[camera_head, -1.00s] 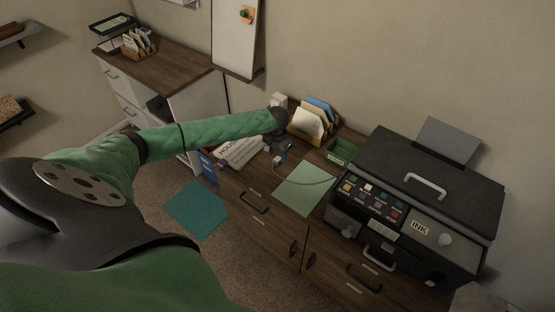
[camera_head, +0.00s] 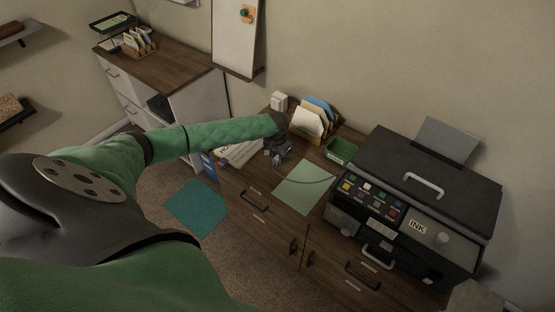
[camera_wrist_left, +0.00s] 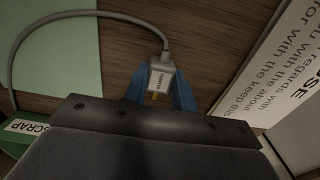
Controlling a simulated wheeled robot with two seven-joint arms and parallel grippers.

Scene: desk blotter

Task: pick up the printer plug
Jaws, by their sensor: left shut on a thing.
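The printer plug (camera_wrist_left: 161,80) is a small pale grey block with a printed label, brass-coloured prongs and a grey cable (camera_wrist_left: 112,15). In the left wrist view it sits between the blue fingertips of my left gripper (camera_wrist_left: 162,88), which is shut on it. In the head view my left gripper (camera_head: 277,154) is low over the desk top, left of the green blotter (camera_head: 303,187). The cable curves from there across the blotter toward the printer (camera_head: 425,180). The plug is very small in the head view. My right gripper is not in view.
Papers with large print (camera_head: 238,153) lie left of the gripper. A file holder (camera_head: 312,124), a white box (camera_head: 279,101) and a green tray (camera_head: 341,151) stand behind. The printer fills the desk's right side. A teal sheet (camera_head: 196,207) lies on the floor.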

